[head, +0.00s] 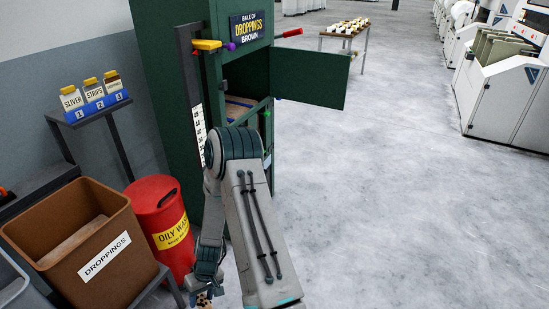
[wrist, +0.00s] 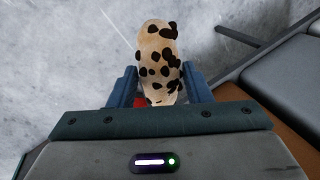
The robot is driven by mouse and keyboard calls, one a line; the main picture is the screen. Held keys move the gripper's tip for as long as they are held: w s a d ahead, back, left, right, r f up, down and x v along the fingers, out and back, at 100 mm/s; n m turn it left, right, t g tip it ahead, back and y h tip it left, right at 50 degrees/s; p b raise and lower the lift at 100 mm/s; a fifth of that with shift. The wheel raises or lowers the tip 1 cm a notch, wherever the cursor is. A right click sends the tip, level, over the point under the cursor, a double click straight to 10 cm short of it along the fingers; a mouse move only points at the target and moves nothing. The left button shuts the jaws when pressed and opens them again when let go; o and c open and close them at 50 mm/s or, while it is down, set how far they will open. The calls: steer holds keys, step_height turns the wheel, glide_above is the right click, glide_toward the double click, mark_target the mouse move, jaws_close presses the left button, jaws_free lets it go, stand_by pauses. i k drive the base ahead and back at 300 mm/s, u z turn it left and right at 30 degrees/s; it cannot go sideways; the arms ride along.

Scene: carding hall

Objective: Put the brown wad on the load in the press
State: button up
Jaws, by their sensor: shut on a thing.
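The wad (wrist: 157,58) is an elongated cream piece with dark brown spots. My gripper (wrist: 160,88) is shut on it, with one blue finger on each side. In the head view the wad (head: 204,300) shows only in small part at the bottom edge, under my gripper (head: 207,284), low in front of the press. The press (head: 165,60) is a tall green cabinet marked "Bale of droppings brown". Its upper door (head: 318,78) stands open to the right. The load (head: 238,105) shows as a brownish layer inside, partly hidden by my arm.
A brown "Droppings" bin (head: 105,247) and a red oily waste can (head: 163,215) stand left of my gripper. A stand (head: 85,115) holds three labelled jars. A table (head: 345,35) with spotted pieces is far back. The floor (head: 400,200) to the right is clear.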

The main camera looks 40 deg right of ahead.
mark_target(228, 110)
steer(key=z, duration=0.65)
steer(key=k, duration=0.85)
steer(key=z, duration=1.1)
steer(key=i, duration=0.85)
steer(key=z, duration=0.55)
steer(key=i, duration=1.3)
steer(key=u, duration=0.7)
steer(key=i, duration=0.85)
steer(key=u, duration=0.85)
